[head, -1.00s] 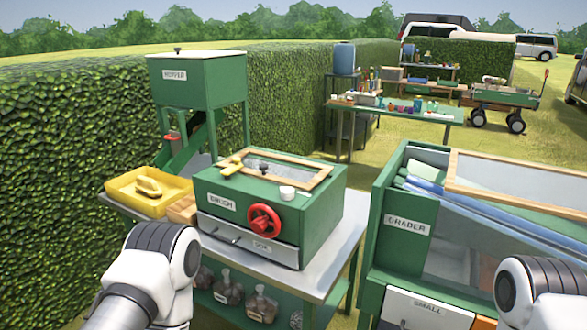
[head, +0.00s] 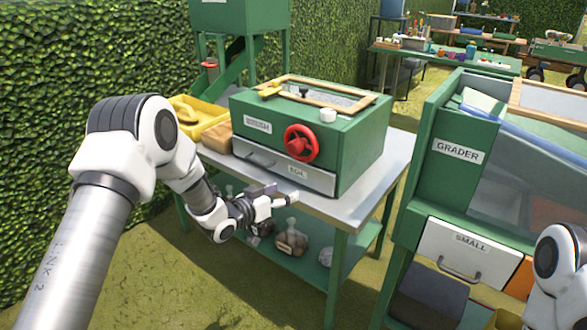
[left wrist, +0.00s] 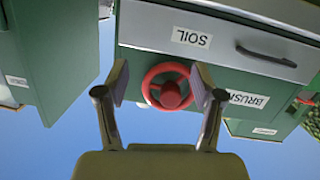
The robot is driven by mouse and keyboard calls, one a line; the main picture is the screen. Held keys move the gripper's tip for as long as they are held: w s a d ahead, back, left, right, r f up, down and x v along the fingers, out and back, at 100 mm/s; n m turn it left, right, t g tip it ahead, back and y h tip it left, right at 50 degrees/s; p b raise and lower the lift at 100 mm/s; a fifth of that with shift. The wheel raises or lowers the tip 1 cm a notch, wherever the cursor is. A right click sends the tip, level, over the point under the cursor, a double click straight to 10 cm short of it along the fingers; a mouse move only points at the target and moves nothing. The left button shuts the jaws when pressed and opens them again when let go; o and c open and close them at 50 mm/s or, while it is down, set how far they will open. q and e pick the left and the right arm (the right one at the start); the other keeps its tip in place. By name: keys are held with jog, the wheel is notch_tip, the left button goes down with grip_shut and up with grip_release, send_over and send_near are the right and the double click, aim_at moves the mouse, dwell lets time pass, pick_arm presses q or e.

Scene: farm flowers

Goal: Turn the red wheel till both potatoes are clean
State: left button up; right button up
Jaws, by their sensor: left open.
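The red wheel (head: 301,143) is on the front of the green brush box (head: 352,150), above a grey drawer (head: 280,172) labelled soil. In the left wrist view the red wheel (left wrist: 168,87) shows upside down between the two fingers. My left gripper (head: 292,200) is open and empty, in front of the box and below the wheel; it also shows in the left wrist view (left wrist: 158,88). It appears apart from the wheel. The potatoes cannot be made out. My right arm shows at the lower right, but its gripper is out of view.
A metal table (head: 375,175) carries the box, with a yellow tray (head: 205,119) at its left. The green grader (head: 450,185) stands to the right across a gap. Several jars sit on the lower shelf. A hedge is at the left.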

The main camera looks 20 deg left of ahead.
aim_at(292, 150)
pick_arm(q)
jog(key=w+a+r+t+b, duration=0.2)
jog(key=w+a+r, duration=0.1)
jog(key=r, duration=0.5)
jog(key=x, duration=0.7)
jog(key=shift+w+d, duration=0.3)
jog(key=shift+d, duration=0.05)
jog(key=c, duration=1.1)
pick_arm(e)
notch_tip(292, 150, down, 4)
jog(key=shift+s+r, duration=0.1)
